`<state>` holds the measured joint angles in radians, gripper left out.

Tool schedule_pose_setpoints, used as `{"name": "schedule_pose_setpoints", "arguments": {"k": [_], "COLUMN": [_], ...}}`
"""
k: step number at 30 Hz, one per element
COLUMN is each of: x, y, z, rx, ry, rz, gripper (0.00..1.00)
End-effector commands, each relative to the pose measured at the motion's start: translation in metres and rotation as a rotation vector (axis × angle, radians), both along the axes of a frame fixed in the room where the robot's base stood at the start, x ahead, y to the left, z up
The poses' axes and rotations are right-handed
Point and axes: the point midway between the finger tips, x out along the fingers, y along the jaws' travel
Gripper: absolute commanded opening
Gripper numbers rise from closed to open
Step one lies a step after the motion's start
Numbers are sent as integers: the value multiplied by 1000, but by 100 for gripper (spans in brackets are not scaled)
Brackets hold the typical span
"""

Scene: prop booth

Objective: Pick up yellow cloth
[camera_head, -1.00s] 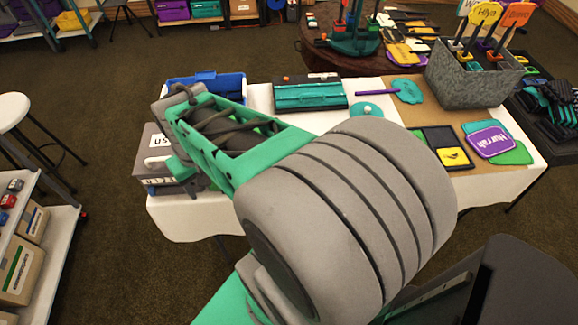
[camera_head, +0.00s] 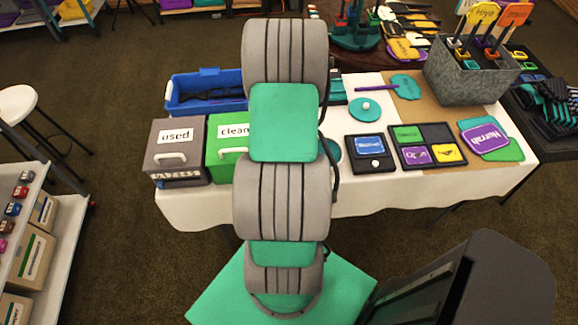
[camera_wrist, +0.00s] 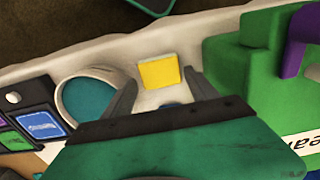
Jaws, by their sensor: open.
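The yellow cloth (camera_wrist: 159,71) is a small flat yellow square on the white tabletop in the wrist view. It lies just beyond and between the tips of my gripper (camera_wrist: 162,82). The jaws are apart with nothing held between them. In the head view my own arm covers the cloth and my gripper.
A teal round dish (camera_wrist: 88,98) is left of the jaws. A green "clean" box (camera_head: 228,140) is right of them in the wrist view, beside a grey "used" box (camera_head: 178,150). A blue bin (camera_head: 207,92) and sign tray (camera_head: 427,146) share the white table (camera_head: 400,195).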

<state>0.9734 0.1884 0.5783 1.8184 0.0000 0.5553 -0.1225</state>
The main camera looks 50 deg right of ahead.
Motion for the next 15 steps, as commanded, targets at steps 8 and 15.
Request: {"name": "schedule_pose_setpoints", "arguments": {"k": [8, 15], "x": [0, 0], "y": [2, 2], "z": [-29, -29], "rx": [1, 1], "ry": [1, 1], "rz": [0, 1], "gripper": [67, 58]}}
